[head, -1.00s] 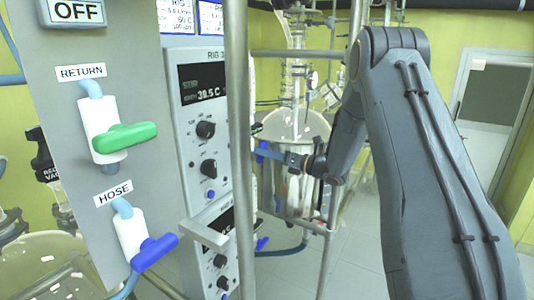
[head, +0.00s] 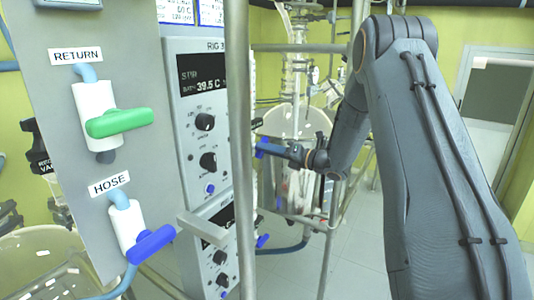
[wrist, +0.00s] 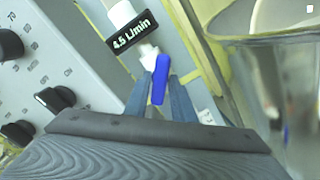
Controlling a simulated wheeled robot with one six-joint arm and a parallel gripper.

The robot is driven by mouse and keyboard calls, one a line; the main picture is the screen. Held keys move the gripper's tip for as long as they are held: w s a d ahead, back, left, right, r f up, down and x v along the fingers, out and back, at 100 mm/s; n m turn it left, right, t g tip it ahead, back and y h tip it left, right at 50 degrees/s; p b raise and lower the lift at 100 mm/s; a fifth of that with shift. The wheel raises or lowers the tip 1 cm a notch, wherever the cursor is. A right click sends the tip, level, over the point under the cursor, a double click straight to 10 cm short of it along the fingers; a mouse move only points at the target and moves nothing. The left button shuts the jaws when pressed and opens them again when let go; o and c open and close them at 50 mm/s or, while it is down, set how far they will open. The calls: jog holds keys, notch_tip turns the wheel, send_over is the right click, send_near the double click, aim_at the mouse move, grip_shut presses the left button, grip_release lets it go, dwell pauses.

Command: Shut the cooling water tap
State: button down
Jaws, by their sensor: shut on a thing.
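A tap with a blue lever (wrist: 160,80) sits below a black "4.5 L/min" display (wrist: 130,33) in the wrist view. My gripper (wrist: 160,88) has one finger on each side of this lever and is shut on it. The lever points roughly along the fingers. In the head view my gripper (head: 276,149) reaches left behind a metal post, beside the control panel, with the blue lever (head: 262,147) at its tip. The tap's body is mostly hidden there.
A grey board holds a green RETURN tap (head: 119,122) and a blue HOSE tap (head: 152,243). A metal post (head: 238,150) stands before the RIG 3 panel (head: 205,75). A glass reactor (head: 295,125) stands close behind my gripper. Another blue lever (head: 262,241) is lower down.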

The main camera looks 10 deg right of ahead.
jog(key=shift+m+b, duration=1.75)
jog(key=shift+m, duration=3.15)
jog(key=c, duration=1.6)
grip_release()
jog(key=shift+c, duration=0.2)
jog(key=shift+d, duration=0.1)
jog(key=b+v, duration=0.2)
jog(key=v, duration=0.5)
jog(key=shift+s+d, duration=0.25)
jog(key=shift+s, duration=0.05)
